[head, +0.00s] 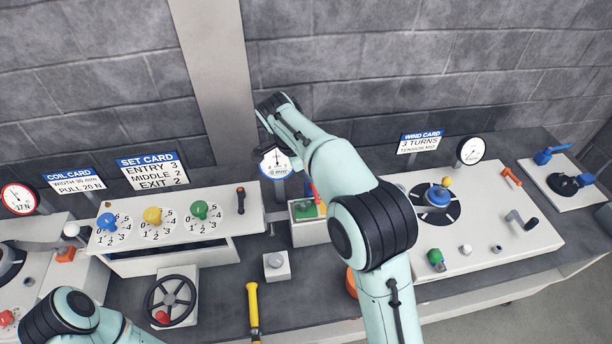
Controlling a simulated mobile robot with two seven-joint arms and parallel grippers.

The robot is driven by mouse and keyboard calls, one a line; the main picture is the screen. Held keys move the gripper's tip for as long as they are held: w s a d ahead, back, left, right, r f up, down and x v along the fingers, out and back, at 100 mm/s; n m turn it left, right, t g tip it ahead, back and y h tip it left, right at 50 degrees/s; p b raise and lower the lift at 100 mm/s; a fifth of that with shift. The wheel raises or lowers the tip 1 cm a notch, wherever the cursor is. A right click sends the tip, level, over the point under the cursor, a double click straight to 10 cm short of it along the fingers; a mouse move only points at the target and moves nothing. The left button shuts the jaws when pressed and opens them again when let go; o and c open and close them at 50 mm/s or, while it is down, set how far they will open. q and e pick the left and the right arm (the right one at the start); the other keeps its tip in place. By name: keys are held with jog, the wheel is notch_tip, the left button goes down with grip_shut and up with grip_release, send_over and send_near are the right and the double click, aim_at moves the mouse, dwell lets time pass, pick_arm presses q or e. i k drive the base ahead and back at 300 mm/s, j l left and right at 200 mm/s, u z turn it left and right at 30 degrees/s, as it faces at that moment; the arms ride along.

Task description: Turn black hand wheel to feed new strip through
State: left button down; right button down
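The black hand wheel (171,300) is a spoked ring on a white block at the lower left of the head view. A red knob (162,317) sits at its lower left rim. My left arm shows only as links in the bottom left corner, left of and below the wheel, and its gripper is out of view. My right arm rises through the middle of the view, well right of the wheel. Its gripper cannot be seen. No strip can be clearly made out; the rack's white panel (240,225) stands behind the wheel.
Blue, yellow and green knobs (200,210) sit on numbered dials behind the wheel, below the set card (153,170). The winding panel (490,235) fills the right.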

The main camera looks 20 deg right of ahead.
aim_at(162, 320)
jog(key=k, duration=1)
